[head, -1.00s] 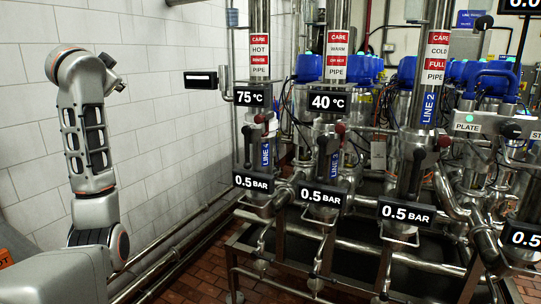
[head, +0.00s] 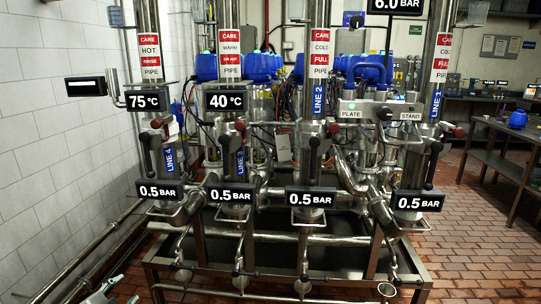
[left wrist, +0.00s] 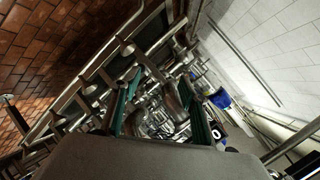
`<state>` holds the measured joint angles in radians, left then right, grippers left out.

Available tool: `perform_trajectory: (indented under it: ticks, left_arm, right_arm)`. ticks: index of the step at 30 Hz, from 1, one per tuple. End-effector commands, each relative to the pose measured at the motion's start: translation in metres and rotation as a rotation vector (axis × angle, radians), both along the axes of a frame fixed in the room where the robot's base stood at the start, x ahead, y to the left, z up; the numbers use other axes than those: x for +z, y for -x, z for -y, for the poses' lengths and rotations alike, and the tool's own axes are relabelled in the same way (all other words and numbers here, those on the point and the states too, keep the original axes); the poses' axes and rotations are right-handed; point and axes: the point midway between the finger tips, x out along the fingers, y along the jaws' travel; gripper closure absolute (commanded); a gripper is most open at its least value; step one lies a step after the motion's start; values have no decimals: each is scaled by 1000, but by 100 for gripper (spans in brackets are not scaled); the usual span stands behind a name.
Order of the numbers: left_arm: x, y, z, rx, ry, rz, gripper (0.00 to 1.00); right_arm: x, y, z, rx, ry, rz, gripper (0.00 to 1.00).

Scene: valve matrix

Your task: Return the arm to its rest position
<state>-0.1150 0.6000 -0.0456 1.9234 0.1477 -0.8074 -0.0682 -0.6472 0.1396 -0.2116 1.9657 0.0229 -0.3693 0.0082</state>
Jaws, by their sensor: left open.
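My left gripper (head: 125,289) shows at the bottom left edge of the head view, low in front of the pipe stand. Only its fingertip end is in the picture; the rest of the arm is cut off. In the left wrist view its two green-padded fingers (left wrist: 162,108) are apart, with nothing held between them. Behind them the steel pipework (left wrist: 158,122) shows at a tilt, and I cannot tell the exact distance. My right gripper is in neither view.
The valve stand (head: 200,255) carries several upright pipes with dark handles and 0.5 BAR displays (head: 312,199). A white tiled wall (head: 50,150) is at left, with floor-level pipes (head: 75,268) along it. Brick floor (head: 465,255) is open at right, near a metal table (head: 500,165).

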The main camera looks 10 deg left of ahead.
Motion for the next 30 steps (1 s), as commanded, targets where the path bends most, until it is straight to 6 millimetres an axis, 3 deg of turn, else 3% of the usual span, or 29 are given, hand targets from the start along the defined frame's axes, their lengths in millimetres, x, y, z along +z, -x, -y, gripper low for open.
perform_trajectory:
  ticks: [1,3,9,15,21,30]
  left_arm:
    - [-30,23,16,-31,25,-37,56]
    - [-64,52,37,-68,65,-74,56]
    - [-134,136,90,-155,183,-170,56]
    - [-170,202,126,-203,278,-238,56]
    - [-192,261,156,-232,366,-297,56]
    - [-190,254,215,-113,551,-240,56]
  right_arm:
    - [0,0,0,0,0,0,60]
    - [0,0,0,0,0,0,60]
    - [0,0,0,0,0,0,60]
    - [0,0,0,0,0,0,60]
    - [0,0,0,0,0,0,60]
    - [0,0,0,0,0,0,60]
